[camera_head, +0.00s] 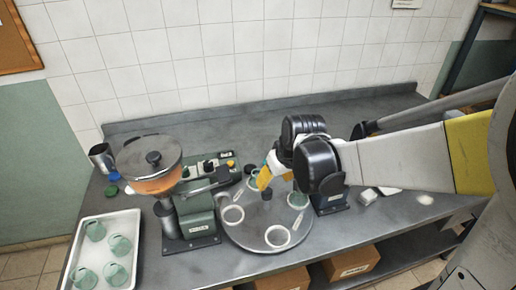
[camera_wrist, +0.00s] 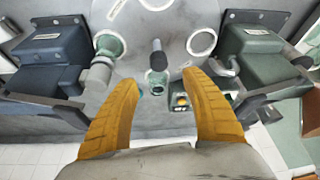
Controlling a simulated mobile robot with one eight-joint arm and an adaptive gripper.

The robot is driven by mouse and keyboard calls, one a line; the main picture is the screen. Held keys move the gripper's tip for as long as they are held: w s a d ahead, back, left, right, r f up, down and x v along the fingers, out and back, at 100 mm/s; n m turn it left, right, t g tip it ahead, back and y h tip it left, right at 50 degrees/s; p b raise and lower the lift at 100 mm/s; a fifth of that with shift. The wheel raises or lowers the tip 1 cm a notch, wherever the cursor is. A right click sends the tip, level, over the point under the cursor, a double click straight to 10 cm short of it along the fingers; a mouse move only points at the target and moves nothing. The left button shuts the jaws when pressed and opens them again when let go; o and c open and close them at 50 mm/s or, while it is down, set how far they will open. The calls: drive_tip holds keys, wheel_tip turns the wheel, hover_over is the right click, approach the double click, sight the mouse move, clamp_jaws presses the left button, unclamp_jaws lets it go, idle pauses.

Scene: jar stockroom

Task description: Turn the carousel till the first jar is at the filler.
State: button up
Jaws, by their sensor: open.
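The carousel (camera_head: 249,236) is a round grey plate with pale ring seats. A dark upright peg (camera_head: 266,194) stands near its middle; it also shows in the wrist view (camera_wrist: 157,58). One green jar (camera_wrist: 157,84) sits at the back of the plate and another green jar (camera_wrist: 110,44) sits beside the blue-grey machine. The ring seat (camera_head: 233,214) next to the green filler (camera_head: 194,214) looks empty, as does the front ring (camera_head: 277,236). My gripper (camera_wrist: 163,78) is open above the back of the plate, its yellow fingers apart with nothing between them gripped.
A white tray (camera_head: 83,226) with several green jars lies at the left. A blue-grey machine (camera_wrist: 45,62) stands on the carousel's other side. A control box (camera_head: 226,172) with buttons is behind. A metal cup (camera_head: 101,158) stands at the back left; boxes (camera_head: 352,264) sit below the bench.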

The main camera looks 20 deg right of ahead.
sight(268, 192)
drive_tip(key=b+x, duration=0.3)
drive_tip(key=x, duration=0.8)
drive_tip(key=shift+w+f+b, duration=0.15)
drive_tip(key=shift+f+b, duration=0.1)
drive_tip(key=shift+b, duration=0.1)
clamp_jaws()
drive_tip(key=shift+d, duration=0.1)
